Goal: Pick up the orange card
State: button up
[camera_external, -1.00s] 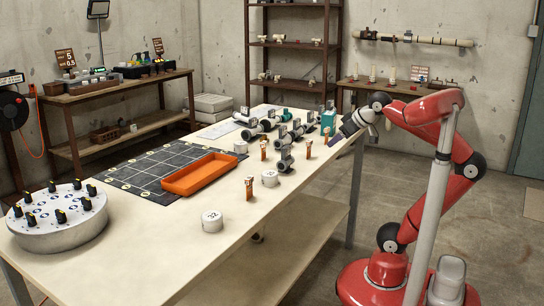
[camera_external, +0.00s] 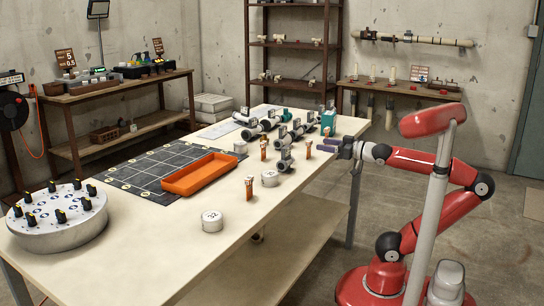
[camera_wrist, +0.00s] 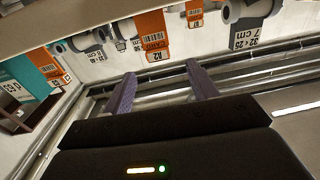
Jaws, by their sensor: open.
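Several small orange cards stand upright on the table. The one nearest my gripper is an orange card (camera_external: 307,150) close to the table's right edge. Others are a card (camera_external: 249,187) nearer the front and a card (camera_external: 263,150) further back. In the wrist view, an orange card with a white label (camera_wrist: 152,32) hangs in the upper middle, beyond and between my fingers. My gripper (camera_external: 326,145) is open and empty, its purple fingers level at the table's right edge, pointing left toward the nearest card. The gap between the fingertips also shows in the wrist view (camera_wrist: 161,76).
Grey pipe fittings (camera_external: 285,158) stand just left of the nearest card. A teal block (camera_external: 328,120) stands behind my gripper. White round pots (camera_external: 212,222), an orange tray (camera_external: 199,174) and a round knob panel (camera_external: 58,222) occupy the table. The table's front right is clear.

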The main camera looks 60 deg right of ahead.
aim_at(311, 144)
jog(key=w, duration=0.6)
jog(key=shift+w+f, duration=0.25)
jog(key=shift+f, duration=0.1)
jog(key=shift+w+a, duration=0.1)
jog(key=shift+w, duration=0.3)
jog(key=c, duration=1)
